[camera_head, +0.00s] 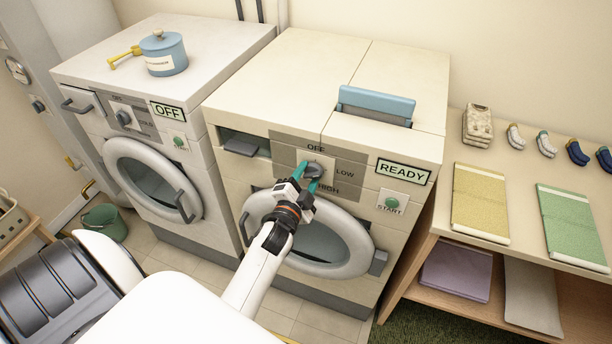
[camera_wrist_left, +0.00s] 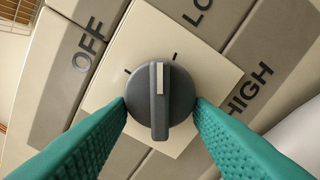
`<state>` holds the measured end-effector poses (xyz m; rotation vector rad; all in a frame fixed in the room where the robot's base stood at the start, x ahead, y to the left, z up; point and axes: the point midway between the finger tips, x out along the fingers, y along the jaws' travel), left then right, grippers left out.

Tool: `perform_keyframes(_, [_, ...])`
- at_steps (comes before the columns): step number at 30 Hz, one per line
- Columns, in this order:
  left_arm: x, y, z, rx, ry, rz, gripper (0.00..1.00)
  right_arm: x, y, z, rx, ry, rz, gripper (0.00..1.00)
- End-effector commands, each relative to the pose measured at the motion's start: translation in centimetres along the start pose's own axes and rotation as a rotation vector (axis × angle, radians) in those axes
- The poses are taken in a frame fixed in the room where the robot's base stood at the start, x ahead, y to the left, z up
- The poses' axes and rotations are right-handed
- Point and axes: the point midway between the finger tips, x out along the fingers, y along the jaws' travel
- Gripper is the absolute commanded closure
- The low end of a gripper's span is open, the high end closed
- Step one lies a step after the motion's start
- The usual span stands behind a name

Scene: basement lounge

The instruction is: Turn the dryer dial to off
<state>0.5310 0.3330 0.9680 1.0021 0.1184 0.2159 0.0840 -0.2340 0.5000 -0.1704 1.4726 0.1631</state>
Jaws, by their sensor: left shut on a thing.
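The dryer (camera_head: 415,165) is the right machine, with a READY sign. Its grey dial (camera_head: 315,169) sits on a pale plate on the front panel, with OFF, LOW and HIGH printed around it. In the left wrist view the dial (camera_wrist_left: 160,120) fills the middle, and its pale pointer mark lies between the OFF and LOW ticks, nearer the LOW tick. My left gripper (camera_head: 305,178) is shut on the dial, one teal finger on each side of its knob. The gripper hides part of the panel. My right gripper is not in view.
A washer (camera_head: 185,90) with an OFF sign stands to the left, with a blue pot (camera_head: 165,55) on top. The dryer's START button (camera_head: 392,202) is right of the dial, and its round door (camera_head: 345,260) is below. A wooden shelf (camera_head: 545,185) with folded towels and socks stands at right.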

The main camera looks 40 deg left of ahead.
Motion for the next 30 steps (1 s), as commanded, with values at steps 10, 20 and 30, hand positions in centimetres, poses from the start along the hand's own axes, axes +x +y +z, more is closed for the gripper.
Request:
perform_keyframes(10, [-0.1, -0.5, 0.1, -0.33, 0.003, -0.004, 0.77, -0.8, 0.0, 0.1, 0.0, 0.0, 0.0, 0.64])
perform_keyframes(20, [-0.1, -0.8, 0.2, -0.639, 0.004, -0.003, 0.77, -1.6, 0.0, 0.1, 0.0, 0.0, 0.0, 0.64])
perform_keyframes(30, [-0.1, -1.1, 0.4, -0.89, 0.005, -0.003, 0.77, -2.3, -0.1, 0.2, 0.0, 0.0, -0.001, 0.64])
